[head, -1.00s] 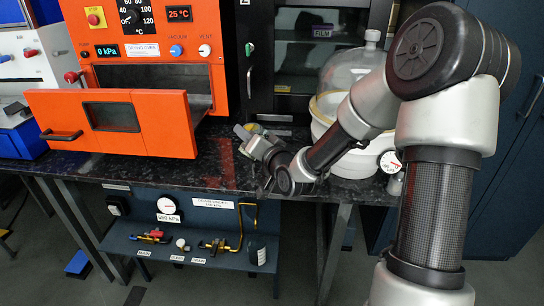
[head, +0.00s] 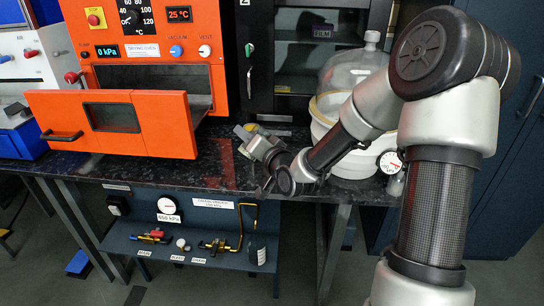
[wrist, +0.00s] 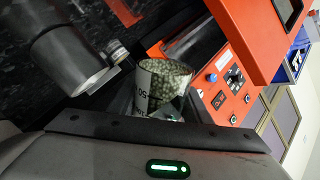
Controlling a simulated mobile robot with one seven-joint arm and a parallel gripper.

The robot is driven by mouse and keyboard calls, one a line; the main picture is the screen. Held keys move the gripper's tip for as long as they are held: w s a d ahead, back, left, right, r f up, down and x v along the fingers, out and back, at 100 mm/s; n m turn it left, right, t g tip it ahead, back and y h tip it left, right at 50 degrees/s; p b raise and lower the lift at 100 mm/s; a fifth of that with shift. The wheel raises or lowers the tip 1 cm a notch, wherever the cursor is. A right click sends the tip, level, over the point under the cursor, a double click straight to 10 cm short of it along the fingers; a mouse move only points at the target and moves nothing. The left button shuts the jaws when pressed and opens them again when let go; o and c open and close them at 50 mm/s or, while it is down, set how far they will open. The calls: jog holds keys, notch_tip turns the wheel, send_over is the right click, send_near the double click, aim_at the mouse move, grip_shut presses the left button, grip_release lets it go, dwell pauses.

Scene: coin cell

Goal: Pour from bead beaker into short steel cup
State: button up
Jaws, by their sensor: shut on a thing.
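The bead beaker (wrist: 165,85), clear with white printed marks, is full of pale grey-green beads in the wrist view. My gripper (wrist: 155,118) is shut on it; the fingertips are mostly hidden behind the dark housing. A dark grey metal cylinder with a bright rim (wrist: 72,52) lies left of the beaker in this view, apart from it; it may be the short steel cup, but I cannot tell. In the head view my gripper (head: 249,140) is low over the black bench, in front of the dark cabinet, and the beaker is too small to make out clearly.
The orange drying oven (head: 150,75) has its door (head: 112,120) open, left of my gripper. A glass dome on a white vessel (head: 345,105) stands close on the right. A shelf with valves (head: 195,240) is below the bench. The bench (head: 130,172) is clear along the front left.

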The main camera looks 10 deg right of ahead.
jog(key=shift+a+f+m+p, duration=0.1)
jog(key=shift+f+m+p, duration=0.5)
jog(key=shift+m+p, duration=0.6)
dwell(3.0)
jog(key=shift+r+m+g+y+p, duration=0.5)
jog(key=shift+m+p, duration=0.6)
jog(key=shift+p, duration=0.55)
dwell(2.2)
